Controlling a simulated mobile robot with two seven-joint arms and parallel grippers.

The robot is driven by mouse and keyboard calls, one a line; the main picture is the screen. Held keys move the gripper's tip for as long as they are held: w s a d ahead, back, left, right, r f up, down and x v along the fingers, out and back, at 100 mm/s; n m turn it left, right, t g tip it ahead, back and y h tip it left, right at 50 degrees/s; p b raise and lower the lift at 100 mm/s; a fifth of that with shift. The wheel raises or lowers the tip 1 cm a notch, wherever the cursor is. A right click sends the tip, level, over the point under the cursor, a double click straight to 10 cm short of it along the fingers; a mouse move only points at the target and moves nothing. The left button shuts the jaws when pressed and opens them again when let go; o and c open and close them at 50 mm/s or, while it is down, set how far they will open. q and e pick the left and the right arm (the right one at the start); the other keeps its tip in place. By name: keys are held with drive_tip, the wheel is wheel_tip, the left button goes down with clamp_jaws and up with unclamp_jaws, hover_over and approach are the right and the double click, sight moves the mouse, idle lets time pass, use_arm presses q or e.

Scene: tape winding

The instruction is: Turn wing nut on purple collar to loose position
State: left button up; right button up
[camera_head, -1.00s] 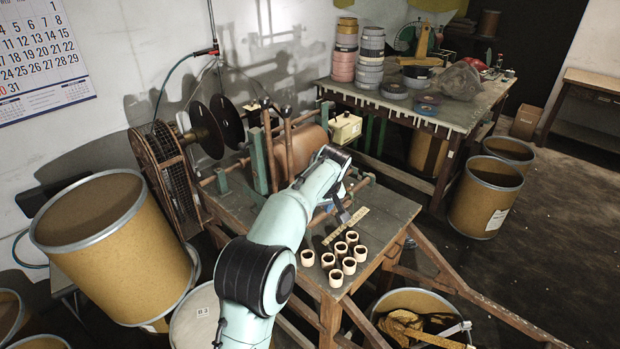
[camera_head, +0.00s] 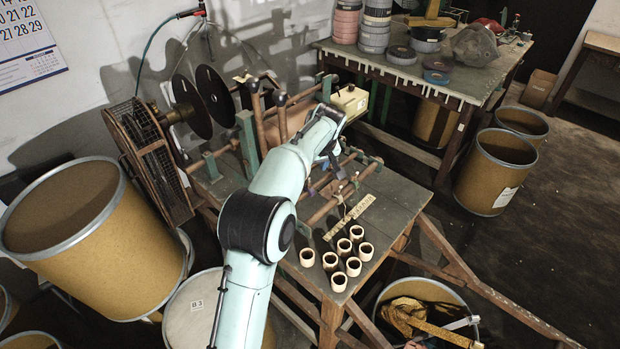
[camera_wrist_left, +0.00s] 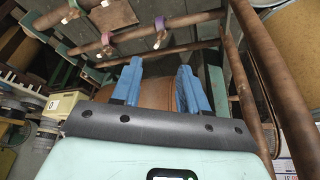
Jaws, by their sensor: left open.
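In the left wrist view, several collars sit on the brown rods of the machine. A small purple collar (camera_head: 312,191) shows in the head view beside my arm. My left gripper (camera_wrist_left: 158,75) is open, its two blue fingers apart with nothing held. The collars appear beyond the fingertips, with no visible contact. In the head view my left gripper (camera_head: 328,166) is partly hidden by its wrist. My right gripper is not in view.
Several pale cups (camera_head: 339,282) stand on the front of the machine's wooden table (camera_head: 393,205), beside a ruler-like strip (camera_head: 350,217). Brown rods and green posts (camera_head: 248,142) crowd the space around my gripper. Large drums (camera_head: 65,240) stand at the left.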

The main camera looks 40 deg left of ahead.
sight(310, 186)
use_arm(q)
drive_tip(key=x, duration=1)
drive_tip(key=shift+w+a+f, duration=0.1)
drive_tip(key=shift+f, duration=0.2)
